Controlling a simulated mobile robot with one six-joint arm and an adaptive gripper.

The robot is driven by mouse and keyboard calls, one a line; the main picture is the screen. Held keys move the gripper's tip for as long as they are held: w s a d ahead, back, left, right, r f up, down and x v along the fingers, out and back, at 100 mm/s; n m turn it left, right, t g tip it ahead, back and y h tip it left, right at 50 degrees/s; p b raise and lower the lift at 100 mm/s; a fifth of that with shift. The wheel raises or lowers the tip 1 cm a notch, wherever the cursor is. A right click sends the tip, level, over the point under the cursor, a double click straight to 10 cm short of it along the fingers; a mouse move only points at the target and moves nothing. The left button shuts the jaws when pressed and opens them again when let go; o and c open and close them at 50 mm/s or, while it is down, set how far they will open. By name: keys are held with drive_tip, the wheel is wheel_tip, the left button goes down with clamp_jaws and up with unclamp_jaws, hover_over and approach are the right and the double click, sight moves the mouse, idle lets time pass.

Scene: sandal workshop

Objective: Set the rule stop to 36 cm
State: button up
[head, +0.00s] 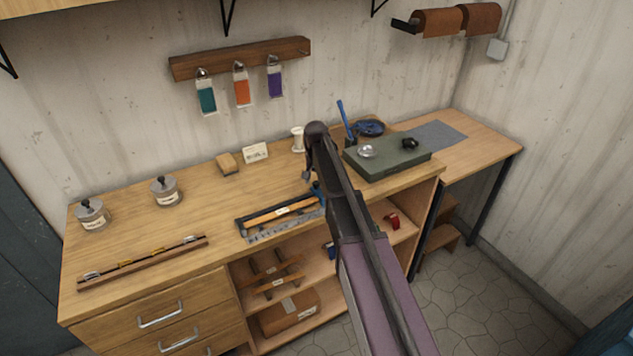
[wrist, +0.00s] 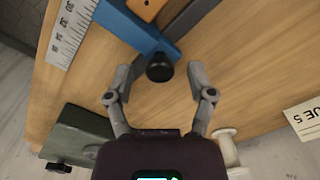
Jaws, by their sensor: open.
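In the wrist view the rule (wrist: 70,30) shows at upper left; I cannot read the stop's setting. A blue stop (wrist: 140,32) with a round black knob (wrist: 160,68) lies at top centre of the wrist view. My gripper (wrist: 160,82) is open, its two fingers either side of the knob and apart from it. In the head view my arm hides part of the fixture's right end.
A green box (head: 388,157) stands to the right, with a blue tool behind it. A white spool (wrist: 228,148) and a card (wrist: 305,118) lie near my gripper in the wrist view. A long wooden strip (head: 140,265) lies at front left. The bench between is mostly clear.

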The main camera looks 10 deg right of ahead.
clamp_jaws()
drive_tip(key=w+d, duration=0.1)
drive_tip(key=d, duration=0.2)
drive_tip(key=w+d, duration=0.1)
drive_tip(key=d, duration=0.2)
drive_tip(key=w+d, duration=0.1)
drive_tip(key=d, duration=0.3)
drive_tip(key=shift+w, duration=0.1)
unclamp_jaws()
drive_tip(key=shift+a, duration=0.2)
